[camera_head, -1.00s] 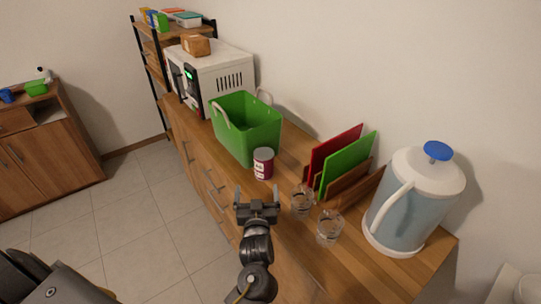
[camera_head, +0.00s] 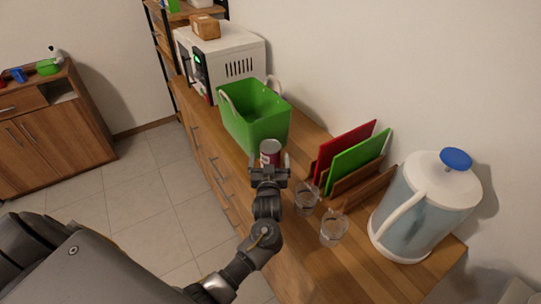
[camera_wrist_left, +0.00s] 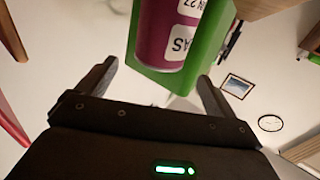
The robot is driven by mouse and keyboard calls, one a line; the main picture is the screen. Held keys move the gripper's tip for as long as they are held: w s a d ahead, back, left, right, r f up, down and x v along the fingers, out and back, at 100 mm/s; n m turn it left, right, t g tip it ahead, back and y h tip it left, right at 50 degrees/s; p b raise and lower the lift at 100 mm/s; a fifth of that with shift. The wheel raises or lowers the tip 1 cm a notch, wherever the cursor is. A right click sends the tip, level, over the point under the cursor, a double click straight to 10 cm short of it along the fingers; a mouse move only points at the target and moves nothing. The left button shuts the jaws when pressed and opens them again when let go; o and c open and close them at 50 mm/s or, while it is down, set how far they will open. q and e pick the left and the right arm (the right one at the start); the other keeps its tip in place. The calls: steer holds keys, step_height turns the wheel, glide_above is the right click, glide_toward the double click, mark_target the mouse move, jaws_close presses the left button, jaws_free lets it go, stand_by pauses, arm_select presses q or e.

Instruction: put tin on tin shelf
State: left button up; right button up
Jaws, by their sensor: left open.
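The tin (camera_head: 270,151), dark red with a white label, stands on the wooden counter at the near side of the green basket. In the left wrist view the tin (camera_wrist_left: 168,45) shows ahead of the fingers, its label turned upside down. My left gripper (camera_head: 269,166) is open, with its fingers pointing at the tin and roughly in line with its two sides. In the left wrist view the gripper (camera_wrist_left: 155,78) has nothing between its fingertips. My right gripper is not in view.
The green basket (camera_head: 252,121) stands just behind the tin. Two glasses (camera_head: 333,228) stand to the right, near cutting boards (camera_head: 357,152) and a large dispenser (camera_head: 422,205). A white microwave (camera_head: 222,62) and a shelf rack (camera_head: 181,17) are at the back.

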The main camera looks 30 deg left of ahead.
mark_target(270, 154)
arm_select(q)
steer(key=shift+w+r, duration=0.1)
steer(key=p+x, duration=0.1)
steer(key=x, duration=0.3)
steer(key=shift+w+a+p, duration=0.1)
steer(key=shift+w+p, duration=0.1)
steer(key=shift+p, duration=0.1)
steer(key=shift+w+a+f, duration=0.15)
steer(key=shift+w+f, duration=0.1)
steer(key=shift+w, duration=0.05)
steer(key=c, duration=1.2)
steer(key=shift+r, duration=0.1)
steer(key=shift+c, duration=0.9)
steer(key=shift+r, duration=0.1)
